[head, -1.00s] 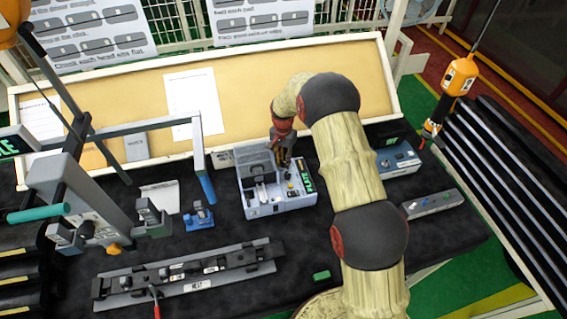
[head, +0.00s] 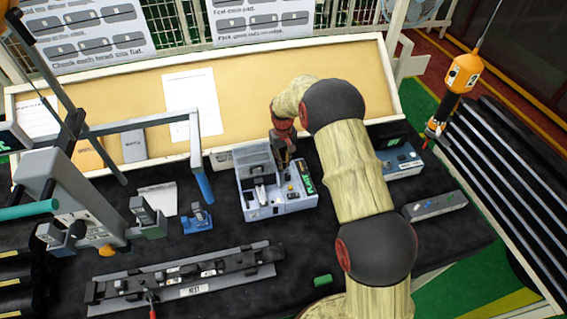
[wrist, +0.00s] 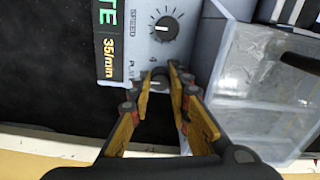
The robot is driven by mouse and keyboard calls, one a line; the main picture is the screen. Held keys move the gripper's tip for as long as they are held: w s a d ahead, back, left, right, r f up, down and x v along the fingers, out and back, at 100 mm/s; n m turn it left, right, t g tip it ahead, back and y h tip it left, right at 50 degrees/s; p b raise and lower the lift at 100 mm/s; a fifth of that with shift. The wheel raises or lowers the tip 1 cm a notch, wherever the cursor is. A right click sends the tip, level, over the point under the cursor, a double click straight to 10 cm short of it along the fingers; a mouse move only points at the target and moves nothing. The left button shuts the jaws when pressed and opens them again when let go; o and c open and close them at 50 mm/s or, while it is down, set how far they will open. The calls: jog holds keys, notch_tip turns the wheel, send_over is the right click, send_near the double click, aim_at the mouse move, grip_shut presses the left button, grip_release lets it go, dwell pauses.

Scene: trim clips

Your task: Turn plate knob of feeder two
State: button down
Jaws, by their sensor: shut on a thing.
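A grey feeder box (head: 277,208) stands mid-table in the head view, with small parts and controls on top and a green-lettered label at its right. My gripper (head: 287,155) reaches down to its back right part, partly hidden by my arm. In the wrist view, the feeder panel (wrist: 190,50) carries a black speed knob (wrist: 166,29). Below it is the plate knob (wrist: 158,83), beside partly hidden lettering that starts "PL". My gripper (wrist: 158,72) has its yellow-sided fingers on either side of this knob, shut on it. The feeder's number is not readable.
A clear bin (wrist: 265,85) stands close to the right of my fingers in the wrist view. In the head view, a blue-grey box (head: 400,160) and a grey button strip (head: 436,205) lie right of my arm. A long nest rail (head: 185,278) lies in front.

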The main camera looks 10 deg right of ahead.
jog(key=n, duration=0.6)
jog(key=shift+w+r+n+b, duration=0.1)
jog(key=shift+w+n+b, duration=0.05)
jog(key=shift+n+b, duration=0.2)
jog(key=n, duration=0.5)
dwell(0.4)
jog(key=c, duration=1.7)
grip_release()
jog(key=shift+o, duration=0.3)
notch_tip(320, 180, up, 12)
